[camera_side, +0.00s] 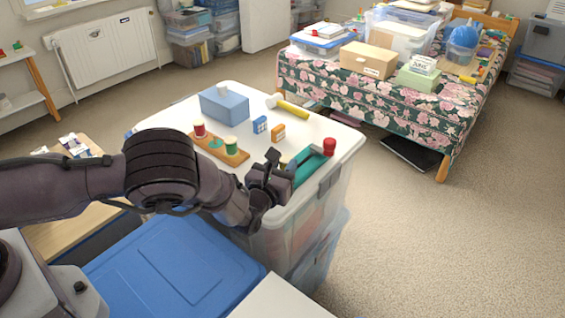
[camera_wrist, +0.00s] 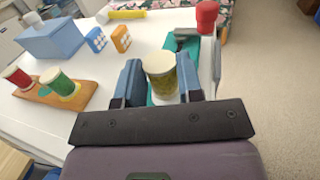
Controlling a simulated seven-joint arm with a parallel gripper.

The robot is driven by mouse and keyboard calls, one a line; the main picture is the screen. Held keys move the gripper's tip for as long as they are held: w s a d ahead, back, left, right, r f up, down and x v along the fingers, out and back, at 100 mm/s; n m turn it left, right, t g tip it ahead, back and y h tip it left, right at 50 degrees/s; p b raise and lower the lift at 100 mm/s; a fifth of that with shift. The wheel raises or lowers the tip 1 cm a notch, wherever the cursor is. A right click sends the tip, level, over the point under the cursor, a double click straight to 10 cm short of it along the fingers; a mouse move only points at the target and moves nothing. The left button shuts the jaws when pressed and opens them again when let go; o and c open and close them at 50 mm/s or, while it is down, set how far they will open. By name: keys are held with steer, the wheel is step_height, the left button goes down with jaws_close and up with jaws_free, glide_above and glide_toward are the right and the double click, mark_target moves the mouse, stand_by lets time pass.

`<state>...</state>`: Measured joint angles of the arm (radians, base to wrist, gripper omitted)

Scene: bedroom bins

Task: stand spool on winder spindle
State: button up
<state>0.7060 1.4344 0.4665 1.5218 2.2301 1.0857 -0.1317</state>
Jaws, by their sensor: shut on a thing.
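A spool with olive-yellow thread and a cream top (camera_wrist: 161,78) is held between the two blue-grey fingers of my gripper (camera_wrist: 160,84). The spool looks upright in the wrist view. In the side view my gripper (camera_side: 279,168) is at the front right of the white lid, and it mostly hides the spool. A teal device (camera_side: 309,165) with a red knob (camera_side: 329,147), apparently the winder, is right beside my gripper. In the wrist view teal parts (camera_wrist: 189,44) show behind and around the spool. I cannot make out the spindle, or whether the spool touches it.
A wooden rack (camera_side: 236,158) holds a red spool (camera_side: 199,130) and a green spool (camera_side: 231,145) left of my gripper.

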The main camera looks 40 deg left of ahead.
steer(key=shift+f, duration=0.45)
steer(key=o, duration=1)
steer(key=v, duration=1.3)
